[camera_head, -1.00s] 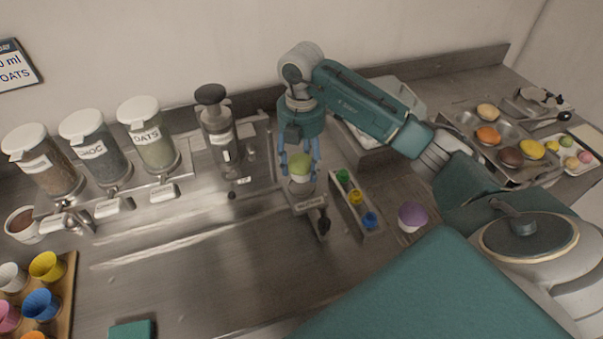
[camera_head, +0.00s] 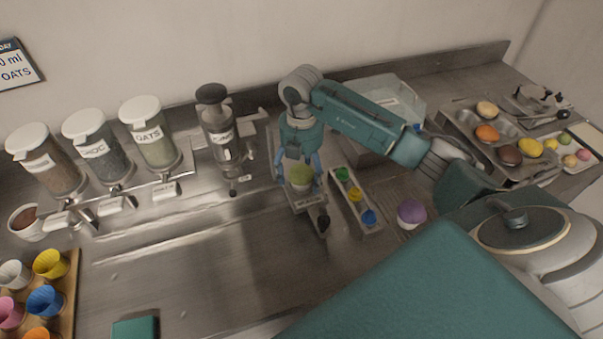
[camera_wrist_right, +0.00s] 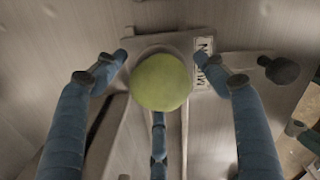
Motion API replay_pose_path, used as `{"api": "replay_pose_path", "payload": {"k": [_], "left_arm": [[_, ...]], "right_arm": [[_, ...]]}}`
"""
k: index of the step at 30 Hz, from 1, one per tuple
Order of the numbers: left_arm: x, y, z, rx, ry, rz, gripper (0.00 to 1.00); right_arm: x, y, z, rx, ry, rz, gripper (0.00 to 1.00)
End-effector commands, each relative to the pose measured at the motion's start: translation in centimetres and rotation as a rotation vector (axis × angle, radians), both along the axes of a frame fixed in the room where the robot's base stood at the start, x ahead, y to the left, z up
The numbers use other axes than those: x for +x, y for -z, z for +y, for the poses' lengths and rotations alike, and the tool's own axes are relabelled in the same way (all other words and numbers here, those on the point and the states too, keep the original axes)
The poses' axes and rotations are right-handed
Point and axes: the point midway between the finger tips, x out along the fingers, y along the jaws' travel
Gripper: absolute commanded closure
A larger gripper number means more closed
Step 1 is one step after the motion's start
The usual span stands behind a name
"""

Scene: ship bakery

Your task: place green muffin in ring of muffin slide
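The green muffin (camera_head: 301,176) sits upright at the muffin slide, a metal fixture with a label (camera_head: 309,200) and a dark knob (camera_head: 323,222). In the right wrist view the round green top (camera_wrist_right: 162,82) covers most of the ring, so its exact seating is hidden. My right gripper (camera_head: 299,168) is directly above and around the muffin. In the right wrist view its blue fingers (camera_wrist_right: 162,64) are spread, with gaps between the two upper fingertips and the muffin. My left gripper is out of view.
A rack of green, yellow and blue pieces (camera_head: 333,174) stands close to the right of the slide. A purple muffin (camera_head: 411,212) is farther right. A dispenser (camera_head: 222,135) stands to the left. The counter at front left of the slide is clear.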

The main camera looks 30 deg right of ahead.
Motion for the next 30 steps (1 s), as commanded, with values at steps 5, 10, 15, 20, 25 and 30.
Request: {"api": "replay_pose_path", "payload": {"k": [5, 10, 15, 20, 25, 30], "left_arm": [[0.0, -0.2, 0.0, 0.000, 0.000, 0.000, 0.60], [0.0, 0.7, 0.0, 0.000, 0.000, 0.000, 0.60], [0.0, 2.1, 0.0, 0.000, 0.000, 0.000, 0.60], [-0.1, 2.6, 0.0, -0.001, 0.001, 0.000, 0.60], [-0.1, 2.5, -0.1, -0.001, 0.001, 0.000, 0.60], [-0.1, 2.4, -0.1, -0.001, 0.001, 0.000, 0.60]], "right_arm": [[0.0, -0.2, 0.0, 0.000, 0.000, 0.000, 0.28], [0.2, -1.7, 0.0, 0.000, -0.001, -0.004, 0.28], [0.2, -5.3, 0.0, -0.001, -0.001, -0.007, 0.28], [0.2, -9.1, -0.1, -0.002, 0.000, -0.006, 0.28], [0.1, -11.5, -0.1, -0.002, 0.000, -0.003, 0.28], [0.0, -12.3, 0.0, -0.001, 0.000, 0.000, 0.28]]}}
